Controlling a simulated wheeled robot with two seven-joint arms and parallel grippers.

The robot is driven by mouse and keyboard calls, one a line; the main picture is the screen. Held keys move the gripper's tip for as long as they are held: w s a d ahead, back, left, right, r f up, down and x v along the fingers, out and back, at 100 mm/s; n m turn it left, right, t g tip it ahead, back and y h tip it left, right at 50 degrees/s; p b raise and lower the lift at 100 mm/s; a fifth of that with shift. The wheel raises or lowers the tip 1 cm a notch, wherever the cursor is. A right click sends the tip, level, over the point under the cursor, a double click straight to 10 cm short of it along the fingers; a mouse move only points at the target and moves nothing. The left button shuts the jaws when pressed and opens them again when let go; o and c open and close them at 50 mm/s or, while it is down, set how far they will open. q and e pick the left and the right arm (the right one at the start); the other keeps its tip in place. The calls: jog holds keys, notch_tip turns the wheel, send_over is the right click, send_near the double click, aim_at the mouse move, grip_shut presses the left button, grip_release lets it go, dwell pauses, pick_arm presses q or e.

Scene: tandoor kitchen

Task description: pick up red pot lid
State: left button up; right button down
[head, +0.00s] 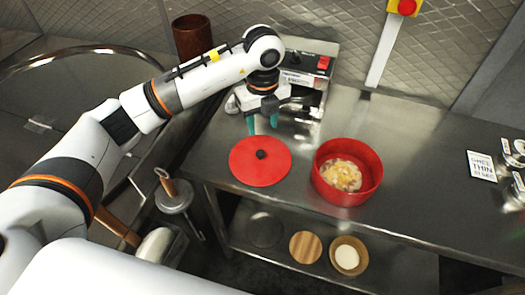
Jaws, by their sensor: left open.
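The red pot lid (260,171) lies flat on the steel counter, a round red disc with a small black knob (261,154) at its middle. My left gripper (262,124) hangs above the far edge of the lid, its teal fingertips apart and pointing down. It is open, empty and clear of the knob. The red pot (347,172) stands open to the right of the lid, with pale yellow and white food inside. My right gripper is not in view.
A grey machine with a red switch (323,63) stands behind my left gripper. A small printed card (481,166) and metal items lie at the right. A lower shelf holds a round wooden board (305,247) and a bowl (349,255). The counter right of the pot is clear.

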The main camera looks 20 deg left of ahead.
aim_at(260, 152)
pick_arm(q)
jog(key=f, duration=0.2)
jog(key=f+p, duration=0.1)
jog(key=shift+s+f, duration=0.3)
jog(key=shift+f, duration=0.3)
jog(key=shift+w+f, duration=0.1)
jog(key=shift+f, duration=0.2)
jog(key=f, duration=0.1)
jog(key=f+p, duration=0.2)
jog(key=shift+s+a+f, duration=0.2)
jog(key=shift+s+f, duration=0.05)
jog(key=shift+s, duration=0.05)
jog(key=shift+f, duration=0.55)
jog(key=shift+w, duration=0.1)
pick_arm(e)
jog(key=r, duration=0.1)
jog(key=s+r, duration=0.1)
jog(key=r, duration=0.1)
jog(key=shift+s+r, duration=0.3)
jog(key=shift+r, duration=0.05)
